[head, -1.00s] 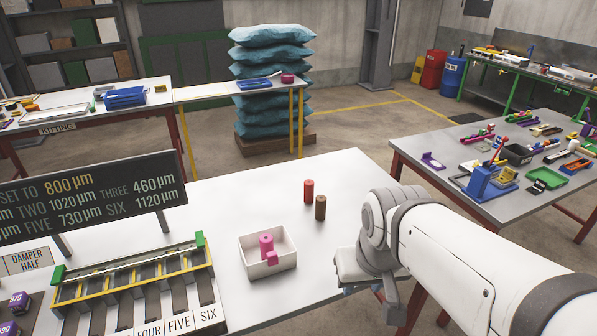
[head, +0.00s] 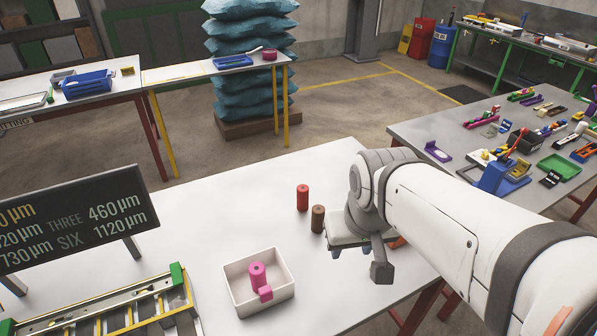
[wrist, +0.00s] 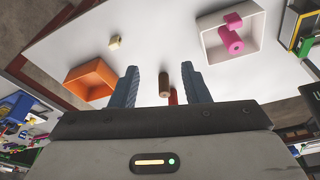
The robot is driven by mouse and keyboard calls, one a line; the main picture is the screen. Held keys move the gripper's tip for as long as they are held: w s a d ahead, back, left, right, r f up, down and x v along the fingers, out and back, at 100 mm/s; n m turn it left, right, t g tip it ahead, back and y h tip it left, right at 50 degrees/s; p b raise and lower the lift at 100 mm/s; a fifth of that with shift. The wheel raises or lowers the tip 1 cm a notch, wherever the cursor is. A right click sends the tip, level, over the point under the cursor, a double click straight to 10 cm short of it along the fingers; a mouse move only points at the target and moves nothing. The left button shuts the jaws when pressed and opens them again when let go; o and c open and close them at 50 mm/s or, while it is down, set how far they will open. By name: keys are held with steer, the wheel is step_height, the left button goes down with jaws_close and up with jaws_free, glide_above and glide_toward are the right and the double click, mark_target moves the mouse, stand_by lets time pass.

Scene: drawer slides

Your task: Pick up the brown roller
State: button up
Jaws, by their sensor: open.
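The brown roller (head: 318,219) stands upright on the white table, just in front of and to the right of the red roller (head: 303,197). In the head view my gripper (head: 350,250) is right of the brown roller, its fingers mostly hidden under my wrist. In the wrist view the brown roller (wrist: 164,85) shows between the two blue fingers of my open gripper (wrist: 160,88), with the red roller (wrist: 173,97) partly hidden behind it. The fingers do not appear to touch the brown roller.
A white bin (head: 258,283) holding pink parts stands on the table, left of the rollers. An orange tray (wrist: 92,80) and a small beige piece (wrist: 115,42) show in the wrist view. A sign and rack (head: 110,305) occupy the left end. The table behind the rollers is clear.

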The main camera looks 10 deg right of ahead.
steer(key=o, duration=0.4)
steer(key=shift+t, duration=0.3)
steer(key=w+f+b, duration=0.1)
steer(key=w+f, duration=0.1)
steer(key=w, duration=0.2)
steer(key=w+f+b, duration=0.1)
steer(key=w, duration=0.3)
steer(key=w+f+b, duration=0.1)
steer(key=w+f, duration=0.1)
steer(key=w, duration=0.2)
steer(key=shift+w+d+f, duration=0.3)
steer(key=shift+w+d, duration=0.05)
steer(key=b, duration=0.3)
glide_toward(317, 214)
steer(key=shift+n+t, duration=0.3)
steer(key=shift+t, duration=0.1)
steer(key=x, duration=0.2)
steer(key=d+x, duration=0.1)
steer(key=x, duration=0.2)
steer(key=shift+w+d+f, duration=0.15)
steer(key=shift+w+f, duration=0.05)
steer(key=shift+w, duration=0.05)
steer(key=shift+a+p+x, duration=0.15)
steer(key=shift+p+x, duration=0.15)
steer(key=shift+x, duration=1.7)
steer(key=shift+a+p+x, duration=0.15)
steer(key=shift+p+x, duration=0.15)
steer(key=shift+x, duration=1.65)
